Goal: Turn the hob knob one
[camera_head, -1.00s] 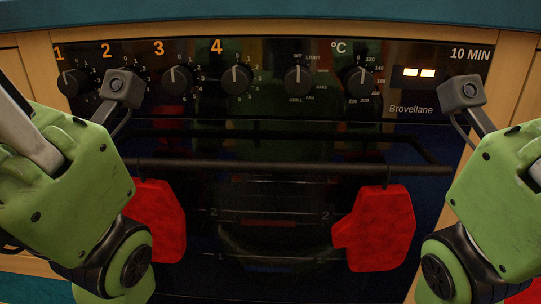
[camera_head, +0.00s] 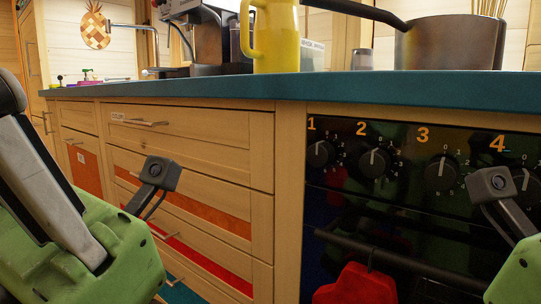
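Hob knob one (camera_head: 320,153) is a round black knob with a light pointer line, under the orange number 1 at the left end of the black oven panel. Its pointer looks close to upright, near the 0 mark. My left arm's green wrist part and small camera block show at the lower left, in front of the drawers. My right arm's camera block and a bit of green show at the right edge, partly over knob four (camera_head: 524,181). No fingers of either gripper show. Nothing of mine touches knob one.
Knob two (camera_head: 374,163) and knob three (camera_head: 441,174) stand to the right of knob one. Below are the oven handle (camera_head: 400,262) and a red mitt (camera_head: 356,285). A yellow jug (camera_head: 276,38) and a pot (camera_head: 450,42) stand on the teal worktop (camera_head: 215,87).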

